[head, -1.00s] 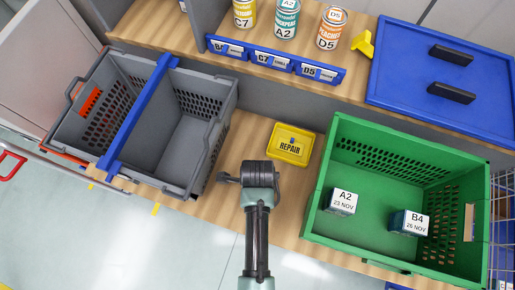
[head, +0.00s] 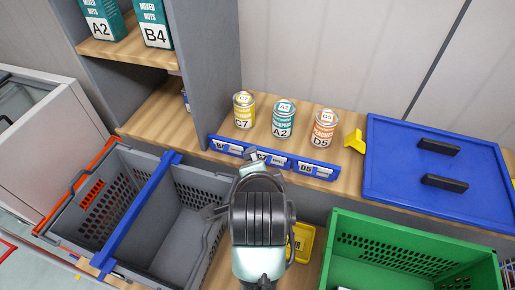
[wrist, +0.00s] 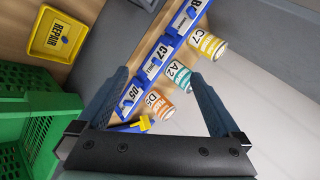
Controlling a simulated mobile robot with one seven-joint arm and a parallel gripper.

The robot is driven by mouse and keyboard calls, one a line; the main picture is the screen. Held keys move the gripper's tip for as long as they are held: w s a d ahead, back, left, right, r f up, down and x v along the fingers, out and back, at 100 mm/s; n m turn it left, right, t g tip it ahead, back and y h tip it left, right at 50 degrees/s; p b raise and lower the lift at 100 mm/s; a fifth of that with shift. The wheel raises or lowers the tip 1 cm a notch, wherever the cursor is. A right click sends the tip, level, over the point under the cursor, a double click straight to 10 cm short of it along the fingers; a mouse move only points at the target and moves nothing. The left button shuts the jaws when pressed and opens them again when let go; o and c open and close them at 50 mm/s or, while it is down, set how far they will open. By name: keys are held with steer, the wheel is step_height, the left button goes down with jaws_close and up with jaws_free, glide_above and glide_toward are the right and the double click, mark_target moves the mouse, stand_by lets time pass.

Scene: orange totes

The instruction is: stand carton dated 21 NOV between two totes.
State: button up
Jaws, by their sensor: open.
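No carton with a readable 21 NOV date shows. Two teal cartons stand on the upper left shelf in the head view, one marked A2 (head: 103,22) and one marked B4 (head: 152,24); no dates can be read. The grey tote (head: 205,190) with a blue bar across it stands at left, and the green tote (head: 415,240) at lower right, cut off by the frame. My gripper (wrist: 160,76) is open and empty, over the bench between the totes, pointing toward the cans and label rail. In the head view its body hides its fingertips.
Three cans, C7 (head: 244,110), A2 (head: 283,118) and D5 (head: 323,128), stand on the ledge behind a blue label rail (head: 231,148). A yellow REPAIR tray (head: 303,243) lies between the totes, partly hidden. A blue lid (head: 400,175) with black handles lies at right.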

steer(key=w+r+n+t, duration=0.2)
steer(key=r+n+t, duration=0.25)
steer(key=r, duration=0.95)
steer(key=w+r+n+t, duration=0.25)
steer(key=r+t, duration=0.25)
steer(key=r, duration=0.9)
steer(key=s+r+n+t, duration=0.3)
steer(key=s+r, duration=0.3)
steer(key=r, duration=0.4)
steer(key=s+r+n+t, duration=0.4)
steer(key=s+r, duration=0.3)
steer(key=r, duration=0.4)
steer(key=shift+s+a+r+t, duration=0.15)
steer(key=shift+a+r+t, duration=0.1)
steer(key=shift+t, duration=0.6)
